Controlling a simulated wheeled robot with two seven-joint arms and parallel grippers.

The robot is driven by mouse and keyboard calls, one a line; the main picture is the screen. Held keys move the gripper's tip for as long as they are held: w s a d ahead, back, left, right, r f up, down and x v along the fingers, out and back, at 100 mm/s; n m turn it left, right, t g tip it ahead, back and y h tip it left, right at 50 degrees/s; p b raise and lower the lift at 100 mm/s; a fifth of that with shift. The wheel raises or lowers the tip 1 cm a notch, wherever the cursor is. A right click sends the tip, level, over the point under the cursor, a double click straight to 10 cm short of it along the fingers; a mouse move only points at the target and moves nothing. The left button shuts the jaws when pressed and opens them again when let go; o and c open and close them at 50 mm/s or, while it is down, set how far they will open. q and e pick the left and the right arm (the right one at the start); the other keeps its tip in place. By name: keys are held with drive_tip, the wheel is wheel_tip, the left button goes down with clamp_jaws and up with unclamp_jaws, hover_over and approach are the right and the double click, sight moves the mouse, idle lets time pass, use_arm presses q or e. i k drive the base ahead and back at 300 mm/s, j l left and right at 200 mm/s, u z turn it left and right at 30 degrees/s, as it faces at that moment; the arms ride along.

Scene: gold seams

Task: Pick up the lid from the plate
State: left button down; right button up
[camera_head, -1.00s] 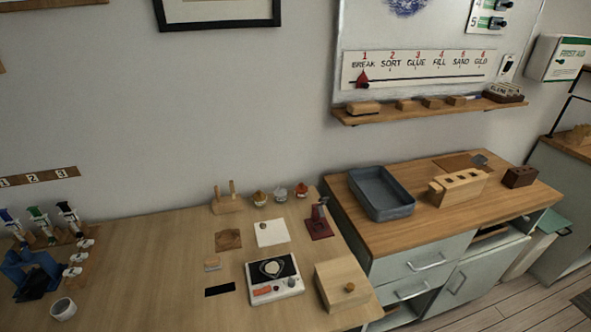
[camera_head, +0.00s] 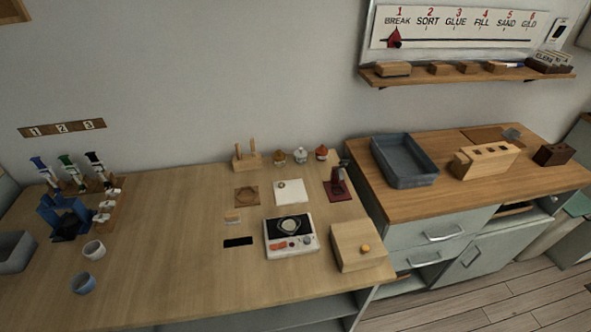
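A white appliance like a scale or hot plate (camera_head: 307,248) stands near the front middle of the wooden table. It has a dark square top with a pale round piece (camera_head: 290,225) on it; I cannot tell whether this piece is a lid. Behind it a white square sheet or plate (camera_head: 294,196) lies flat, with a tiny round item near its upper left. Small jars (camera_head: 300,155) with coloured tops stand in a row at the back. Neither of my grippers is in view.
The table's middle left is clear. A blue tray (camera_head: 404,163) sits on the right cabinet.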

sight(289, 224)
drive_tip(key=i+l+u, duration=0.1)
drive_tip(key=l+u, duration=0.2)
drive_tip(key=l, duration=0.45)
drive_tip(key=l+u, duration=0.35)
drive_tip(key=l, duration=0.35)
drive_tip(key=l+u, duration=0.3)
drive_tip(key=l, duration=0.45)
drive_tip(key=k+l+u, duration=0.15)
drive_tip(key=l+u, duration=0.2)
drive_tip(key=l, duration=0.35)
